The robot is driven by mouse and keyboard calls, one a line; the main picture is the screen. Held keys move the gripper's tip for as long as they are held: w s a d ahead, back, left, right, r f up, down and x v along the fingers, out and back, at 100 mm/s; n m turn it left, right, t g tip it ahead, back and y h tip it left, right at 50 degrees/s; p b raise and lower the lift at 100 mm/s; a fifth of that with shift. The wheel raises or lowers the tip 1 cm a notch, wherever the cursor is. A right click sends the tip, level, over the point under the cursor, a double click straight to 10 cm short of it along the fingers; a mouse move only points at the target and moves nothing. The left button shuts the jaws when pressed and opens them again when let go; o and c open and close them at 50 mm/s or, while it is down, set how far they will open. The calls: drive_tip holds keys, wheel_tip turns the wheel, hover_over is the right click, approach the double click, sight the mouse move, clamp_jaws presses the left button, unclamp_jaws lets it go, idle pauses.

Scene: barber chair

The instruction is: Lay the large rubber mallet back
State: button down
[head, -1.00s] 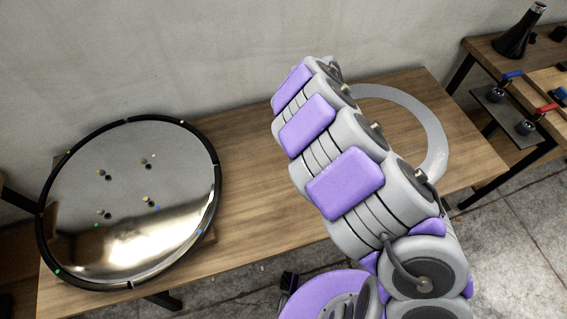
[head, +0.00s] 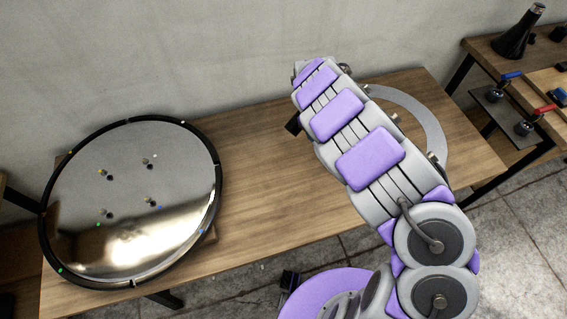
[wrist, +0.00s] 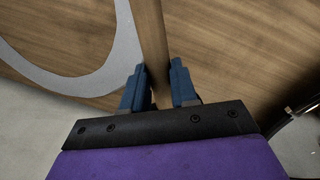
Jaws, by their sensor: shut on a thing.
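In the wrist view, my gripper (wrist: 158,88) has its two blue fingers shut on a long wooden handle (wrist: 153,40), taken to be the large rubber mallet's. The handle runs up out of the top of the picture, above the wooden tabletop. The mallet's head is not clearly visible. In the head view, my arm hides the gripper and most of what it holds. A small dark block (head: 293,124) shows at the arm's left edge; I cannot tell whether it is mallet or gripper.
The wooden table (head: 265,185) has bare room between the arm and a large round mirror-like disc (head: 130,205) at left. A flat grey ring (head: 432,125) lies at its right, also visible in the wrist view (wrist: 90,84). A side bench (head: 480,45) holds clamps and a black cone.

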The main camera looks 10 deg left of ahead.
drive_tip(key=s+a+f+g+y, duration=0.1)
drive_tip(key=s+a+f+g, duration=0.1)
drive_tip(key=s+a+f, duration=0.1)
drive_tip(key=s+a+f+m+g+y+p, duration=0.1)
drive_tip(key=s+a+f, duration=0.2)
drive_tip(key=s, duration=0.5)
drive_tip(key=shift+a+g+y, duration=0.4)
drive_tip(key=shift+a, duration=0.45)
drive_tip(key=shift+s+d+r+p, duration=0.1)
drive_tip(key=shift+p, duration=0.25)
drive_tip(key=shift+f+b, duration=1.65)
drive_tip(key=shift+f, duration=1)
drive_tip(key=shift+f+b, duration=2.1)
drive_tip(key=shift+f, duration=0.05)
drive_tip(key=c, duration=0.8)
unclamp_jaws()
drive_tip(key=shift+r, duration=0.1)
drive_tip(key=p+v, duration=0.3)
drive_tip(key=v, duration=1.4)
drive_tip(key=shift+r, duration=0.1)
